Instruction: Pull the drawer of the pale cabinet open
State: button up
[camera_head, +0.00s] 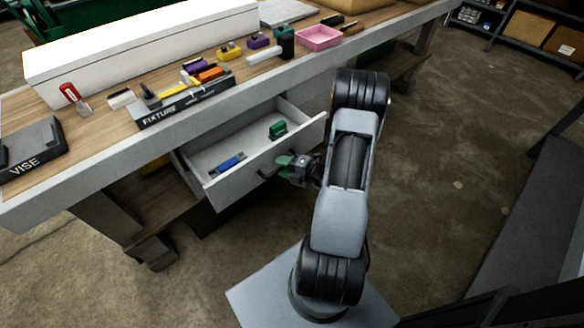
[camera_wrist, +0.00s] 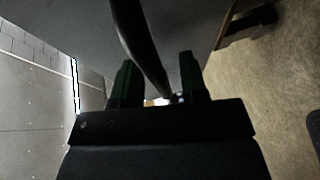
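The pale drawer (camera_head: 222,186) stands pulled out from under the workbench, its inside visible from above. A blue item (camera_head: 228,163) and a green item (camera_head: 278,129) lie in it. Its dark bar handle (camera_head: 266,172) is on the front face, partly hidden by my gripper (camera_head: 287,165). In the wrist view the handle (camera_wrist: 138,42) runs between the two dark green fingers of my gripper (camera_wrist: 157,78). The fingers are apart, with gaps seen beside the bar, so my gripper looks open around it. The grey drawer front (camera_wrist: 90,25) fills the view behind.
The workbench (camera_head: 60,185) carries a long white box (camera_head: 140,50), a fixture block (camera_head: 185,103), a vise block (camera_head: 35,145), a pink tray (camera_head: 318,38) and several small tools. Open floor (camera_head: 450,150) lies to the right. Shelves with boxes (camera_head: 530,28) stand far right.

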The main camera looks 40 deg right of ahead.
jog(key=p+v, duration=0.2)
jog(key=v, duration=1.1)
jog(key=shift+s, duration=0.35)
jog(key=shift+d, duration=0.15)
